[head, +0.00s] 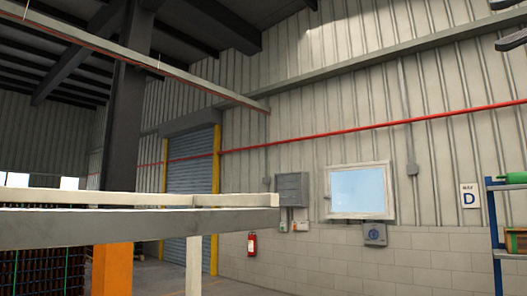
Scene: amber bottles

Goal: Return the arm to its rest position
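My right gripper (509,23) is at the upper right corner, cut off by the picture's edge. Two dark finger parts show, one above the other, with a clear gap and only the wall behind them. It looks open and empty, high up and away from everything else. My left gripper is not in view. No single bottle can be made out.
A pale beam frame (130,222) crosses the lower left. Behind it stand an orange post (112,270) and dark brown strapped stacks (45,272). A blue shelf rack (494,235) is at the right edge. A red extinguisher (252,244) hangs by the wall.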

